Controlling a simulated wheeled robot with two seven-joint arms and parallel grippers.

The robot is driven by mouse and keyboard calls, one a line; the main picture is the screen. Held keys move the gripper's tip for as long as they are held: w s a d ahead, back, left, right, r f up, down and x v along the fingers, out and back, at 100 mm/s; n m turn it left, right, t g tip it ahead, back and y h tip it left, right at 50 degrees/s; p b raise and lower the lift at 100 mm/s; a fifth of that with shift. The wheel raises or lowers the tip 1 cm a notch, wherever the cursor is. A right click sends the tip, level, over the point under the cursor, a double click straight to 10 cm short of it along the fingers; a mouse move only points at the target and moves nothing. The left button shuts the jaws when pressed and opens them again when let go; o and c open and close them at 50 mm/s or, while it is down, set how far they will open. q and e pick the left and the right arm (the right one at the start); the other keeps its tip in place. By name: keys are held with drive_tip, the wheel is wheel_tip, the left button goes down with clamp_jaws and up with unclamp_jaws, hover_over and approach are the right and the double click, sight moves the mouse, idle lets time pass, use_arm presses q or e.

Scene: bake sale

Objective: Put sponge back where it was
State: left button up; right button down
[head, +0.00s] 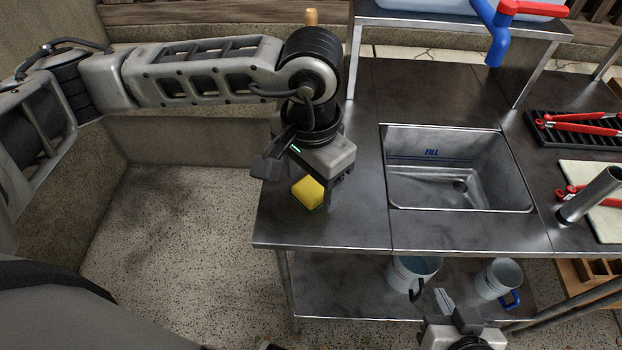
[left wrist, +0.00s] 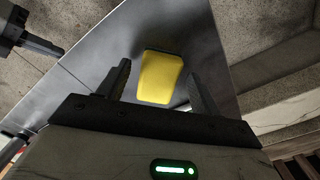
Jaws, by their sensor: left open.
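The yellow sponge (head: 308,193) lies on the left part of the steel counter, near its front left corner. My left gripper (head: 303,184) is right above it, pointing down. In the left wrist view the sponge (left wrist: 160,78) shows between the two spread fingers (left wrist: 160,90), with space on both sides; the jaws are open and not closed on it. My right gripper (head: 462,322) is low at the bottom of the head view, in front of the lower shelf, and partly cut off. Its jaw opening is unclear.
The steel counter (head: 345,235) has a sink (head: 458,168) right of the sponge. A blue tap with a red handle (head: 497,30) hangs above. Red-handled tongs (head: 580,128) lie in a black rack at right. Buckets (head: 412,275) stand on the lower shelf.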

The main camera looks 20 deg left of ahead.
sight(311, 186)
use_arm(q)
wheel_tip(311, 186, up, 11)
drive_tip(key=shift+r+b, duration=0.15)
drive_tip(key=shift+b, duration=0.3)
